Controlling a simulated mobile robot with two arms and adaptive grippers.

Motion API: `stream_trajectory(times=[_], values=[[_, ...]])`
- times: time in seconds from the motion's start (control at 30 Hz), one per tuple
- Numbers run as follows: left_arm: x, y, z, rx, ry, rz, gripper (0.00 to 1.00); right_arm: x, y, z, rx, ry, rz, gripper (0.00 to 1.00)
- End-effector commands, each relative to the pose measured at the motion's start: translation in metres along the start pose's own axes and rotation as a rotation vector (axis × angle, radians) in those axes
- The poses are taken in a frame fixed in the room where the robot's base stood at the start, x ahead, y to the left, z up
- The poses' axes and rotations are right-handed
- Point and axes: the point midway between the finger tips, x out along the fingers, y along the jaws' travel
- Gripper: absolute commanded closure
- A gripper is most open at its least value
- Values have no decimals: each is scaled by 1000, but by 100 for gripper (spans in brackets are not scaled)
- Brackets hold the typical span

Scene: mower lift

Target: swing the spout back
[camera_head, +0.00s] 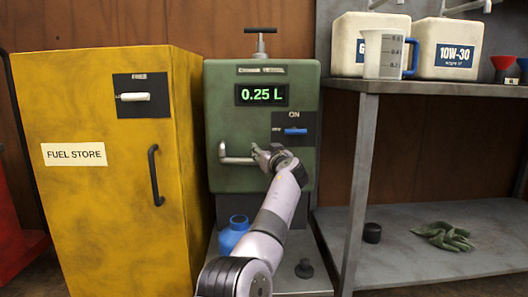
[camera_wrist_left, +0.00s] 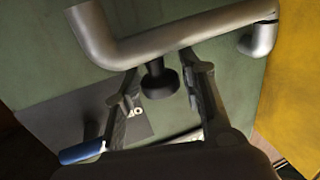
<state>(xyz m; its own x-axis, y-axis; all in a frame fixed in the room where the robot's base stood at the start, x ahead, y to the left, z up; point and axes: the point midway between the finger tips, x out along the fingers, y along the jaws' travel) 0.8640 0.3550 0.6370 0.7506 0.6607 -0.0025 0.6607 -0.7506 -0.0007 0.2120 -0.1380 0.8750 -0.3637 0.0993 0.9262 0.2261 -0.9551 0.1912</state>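The grey metal spout (camera_head: 238,160) runs across the front of the green dispenser (camera_head: 262,110), whose display reads 0.25 L. In the left wrist view the spout (camera_wrist_left: 185,35) crosses the top, with a dark knob (camera_wrist_left: 158,82) on it. My left gripper (camera_head: 264,155) is at the spout's right part and hides that end in the head view. In the left wrist view its fingers (camera_wrist_left: 163,95) are apart, on either side of the knob, with gaps visible. My right gripper is not in view.
A blue lever (camera_head: 295,131) marked ON is right above the gripper. A blue open-necked container (camera_head: 233,234) and a black cap (camera_head: 304,268) are below. The yellow fuel store (camera_head: 110,200) stands left; a grey shelf (camera_head: 430,88) with jugs stands right.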

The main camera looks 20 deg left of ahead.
Motion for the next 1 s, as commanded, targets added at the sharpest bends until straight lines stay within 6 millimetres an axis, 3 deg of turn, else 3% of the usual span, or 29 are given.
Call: stream_trajectory(times=[0.13,0.57,1.0], values=[[0,0,-1,0,1,0,52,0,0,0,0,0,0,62],[-5,1,0,-2,2,0,52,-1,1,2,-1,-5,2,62],[-50,0,1,-1,1,1,52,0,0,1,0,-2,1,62]])
